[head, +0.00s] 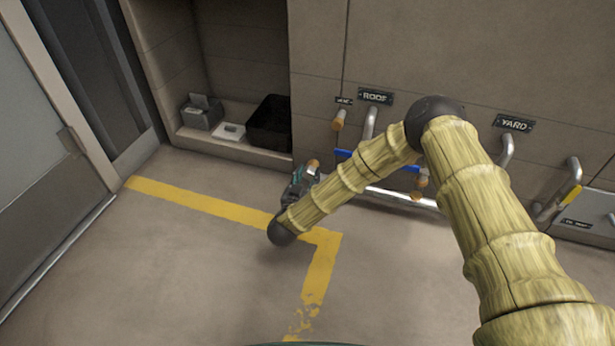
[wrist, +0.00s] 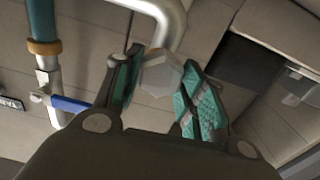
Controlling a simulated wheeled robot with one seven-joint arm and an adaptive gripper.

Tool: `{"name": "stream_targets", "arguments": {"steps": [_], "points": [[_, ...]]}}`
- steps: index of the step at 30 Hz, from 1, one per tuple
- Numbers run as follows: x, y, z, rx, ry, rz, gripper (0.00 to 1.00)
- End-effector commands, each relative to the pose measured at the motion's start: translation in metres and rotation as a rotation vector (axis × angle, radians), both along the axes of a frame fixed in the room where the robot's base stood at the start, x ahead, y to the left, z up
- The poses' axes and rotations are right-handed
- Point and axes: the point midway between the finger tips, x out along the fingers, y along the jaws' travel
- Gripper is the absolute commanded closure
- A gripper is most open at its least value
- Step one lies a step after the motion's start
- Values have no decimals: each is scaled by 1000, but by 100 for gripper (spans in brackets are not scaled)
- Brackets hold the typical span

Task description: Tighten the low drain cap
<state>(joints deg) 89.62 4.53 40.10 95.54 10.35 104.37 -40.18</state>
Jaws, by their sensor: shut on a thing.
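The drain cap (wrist: 163,75) is a pale grey, many-sided cap at the end of a bent silver pipe (wrist: 168,22) in the wrist view. My gripper (wrist: 158,82) is shut on it, with one teal-padded finger on each side. In the head view my gripper (head: 303,178) is low by the wall base, at the end of my arm. The cap cannot be made out there, as my gripper covers that spot.
A blue valve handle (wrist: 68,103) is close to my left finger in the wrist view. Pipes labelled ROOF (head: 375,97) and YARD (head: 514,124) come from the wall. A black bin (head: 270,124) stands in the niche. Yellow tape (head: 205,203) marks open floor.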

Motion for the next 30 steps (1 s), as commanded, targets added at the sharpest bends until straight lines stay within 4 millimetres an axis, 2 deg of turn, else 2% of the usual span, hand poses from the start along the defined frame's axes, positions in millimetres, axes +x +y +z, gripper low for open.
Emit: {"name": "stream_targets", "arguments": {"steps": [8, 14, 30], "points": [[-1, 0, 2, 27, -8, 0, 83], [-1, 0, 5, 116, -37, 0, 83], [-1, -1, 4, 579, -187, 0, 83]]}}
